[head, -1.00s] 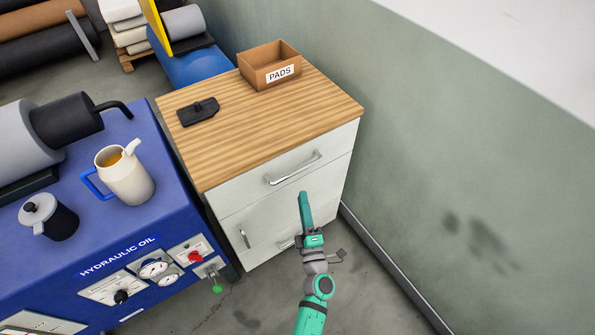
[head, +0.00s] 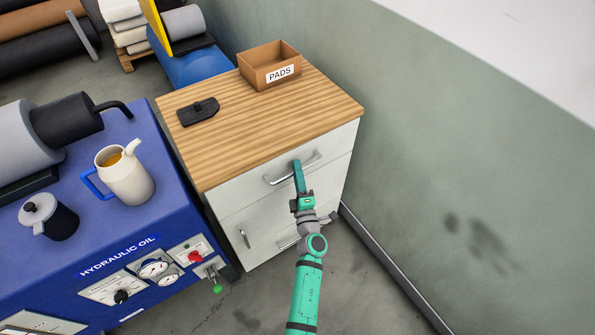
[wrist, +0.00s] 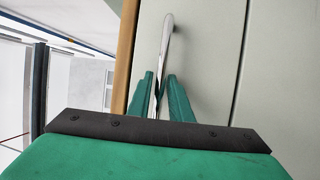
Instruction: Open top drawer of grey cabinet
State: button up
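The grey cabinet (head: 250,207) has a wooden top and pale grey fronts. Its top drawer (head: 238,189) is shut, flush with the front, and has a curved metal bar handle (head: 314,160). My gripper (head: 298,163) is at this handle, near its middle. In the wrist view, the handle (wrist: 167,40) runs between the two green fingertips of my gripper (wrist: 160,90), one on each side. The fingers look apart, with a narrow gap beside the bar. Their lower parts are hidden behind the gripper body.
A box labelled PADS (head: 270,66) and a black item (head: 198,111) sit on the cabinet top. A blue hydraulic oil unit (head: 130,232) with a jug (head: 128,178) stands at left. A green wall (head: 440,150) is close on the right. Lower fronts have handles too.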

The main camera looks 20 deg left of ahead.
grip_shut()
jog(key=shift+s, duration=0.1)
